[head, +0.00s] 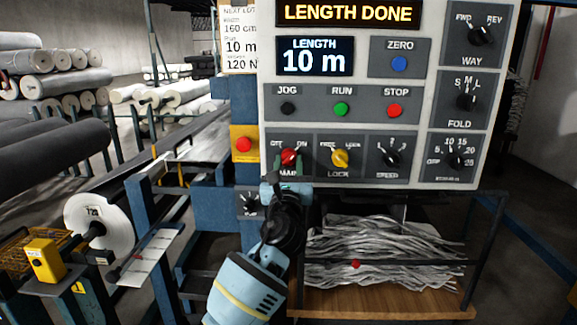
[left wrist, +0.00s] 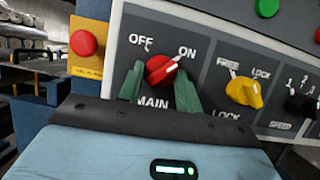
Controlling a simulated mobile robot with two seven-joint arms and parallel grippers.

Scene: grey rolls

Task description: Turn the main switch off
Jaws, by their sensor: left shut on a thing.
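The main switch (head: 290,155) is a red knob at the lower left of the control panel, labelled MAIN. In the left wrist view the red knob (left wrist: 160,68) has its white mark pointing up and right, towards ON; OFF is printed up and left of it. My left gripper (head: 289,164) comes up from below, and its green fingers (left wrist: 159,80) stand on both sides of the knob, shut on it. The gripper hides part of the MAIN label in the head view. My right gripper is not in view.
The yellow lock knob (head: 340,158) sits just right of the main switch, with the black speed knob (head: 391,158) beyond. A red button on a yellow plate (head: 244,144) is close on the left. A display (head: 347,13) reads LENGTH DONE.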

